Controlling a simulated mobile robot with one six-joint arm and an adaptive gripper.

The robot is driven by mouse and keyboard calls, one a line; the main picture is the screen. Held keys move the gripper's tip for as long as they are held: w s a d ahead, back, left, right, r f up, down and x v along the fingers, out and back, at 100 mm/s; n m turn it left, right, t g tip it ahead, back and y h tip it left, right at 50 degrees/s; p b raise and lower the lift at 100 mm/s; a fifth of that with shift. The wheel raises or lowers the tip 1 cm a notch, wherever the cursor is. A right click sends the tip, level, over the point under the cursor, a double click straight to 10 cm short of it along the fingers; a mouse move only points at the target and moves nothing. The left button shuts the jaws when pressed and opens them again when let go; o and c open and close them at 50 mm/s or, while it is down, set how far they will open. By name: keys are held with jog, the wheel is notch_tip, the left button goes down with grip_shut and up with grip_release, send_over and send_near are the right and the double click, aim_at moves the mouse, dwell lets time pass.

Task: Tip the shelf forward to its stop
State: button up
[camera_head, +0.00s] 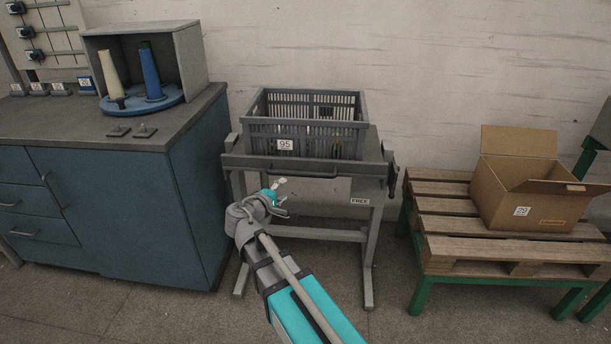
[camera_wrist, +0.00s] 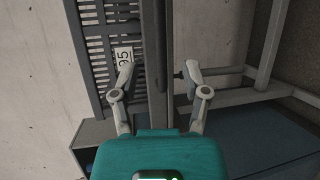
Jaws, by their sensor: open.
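The shelf (camera_head: 350,168) is the grey top of a metal stand and looks about level. A dark bar handle (camera_head: 303,173) runs along its front edge. A grey slatted crate (camera_head: 262,135) labelled 95 stands on the shelf. My gripper (camera_head: 283,193) is open and empty, in front of and a little below the front edge, near the handle's left end. In the wrist view, the shelf's front edge (camera_wrist: 153,40) runs upright between the spread fingers of my gripper (camera_wrist: 158,75). I cannot tell whether anything touches. The crate (camera_wrist: 100,45) shows at the left.
A blue cabinet (camera_head: 120,205) with a grey worktop stands close at the left, holding a blue disc with cones (camera_head: 150,72). At the right, a pallet (camera_head: 450,248) on a green frame carries an open cardboard box (camera_head: 535,195). Floor in front of the stand is clear.

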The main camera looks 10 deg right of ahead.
aim_at(303, 175)
jog(key=b+x, duration=0.2)
jog(key=x, duration=1.1)
jog(key=shift+w+d+f, duration=0.1)
jog(key=shift+w+d, duration=0.1)
jog(key=shift+w, duration=0.05)
grip_shut()
